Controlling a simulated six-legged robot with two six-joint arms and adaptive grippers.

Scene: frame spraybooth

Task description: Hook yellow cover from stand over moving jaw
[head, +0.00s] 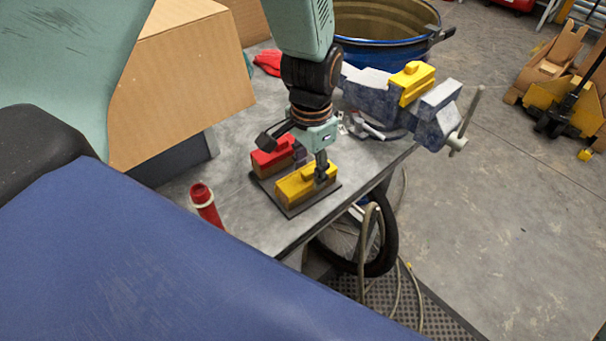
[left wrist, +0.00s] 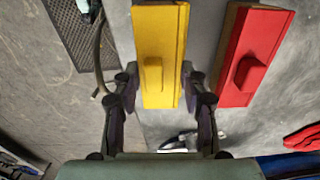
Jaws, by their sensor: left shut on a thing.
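A yellow cover (head: 308,184) with a raised grip sits on a dark stand (head: 291,211), beside a red cover (head: 271,158). My left gripper (head: 297,161) is shut on the yellow cover, which still appears to be at the stand. In the left wrist view the fingers (left wrist: 158,84) lie on either side of the yellow cover (left wrist: 160,45), with the red cover (left wrist: 252,52) to the right. A grey-blue vise (head: 371,88) stands at the bench edge. Another yellow cover (head: 411,83) sits on its jaw farther from the handle; the jaw nearer the handle (head: 440,97) looks bare. My right gripper is out of view.
A cardboard box (head: 182,90) is at the left. A red cloth (head: 268,62) lies behind my arm. A blue drum (head: 385,50) stands beyond the bench.

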